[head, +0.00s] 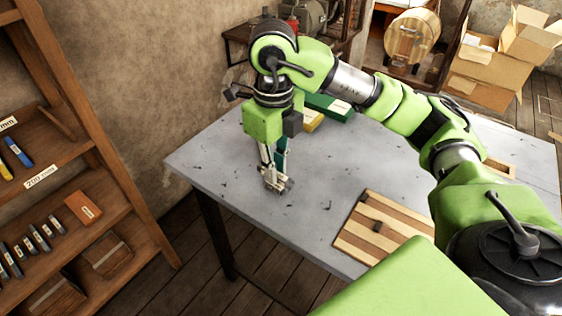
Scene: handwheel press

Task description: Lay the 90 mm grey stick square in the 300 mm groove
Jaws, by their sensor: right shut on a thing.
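My right gripper (276,184) is low over the left part of the grey table, its arm coming in from the right. It is shut on a small greyish thing that the fingers mostly hide, and I cannot tell its length or whether it touches the table. A wooden board (345,239) with light and dark stripes, which look like grooves, lies at the table's front edge, right of the gripper. Small dark pieces show on the board, too small to identify. I cannot read which groove is the 300 mm one. My left gripper is not in view.
The grey table (318,192) is clear between gripper and board. Green (330,107) and yellow (312,119) boxes lie behind the gripper. A wooden shelf (104,190) with several sticks and a "200 mm" label stands left. Cardboard boxes (490,75) stand at the back right.

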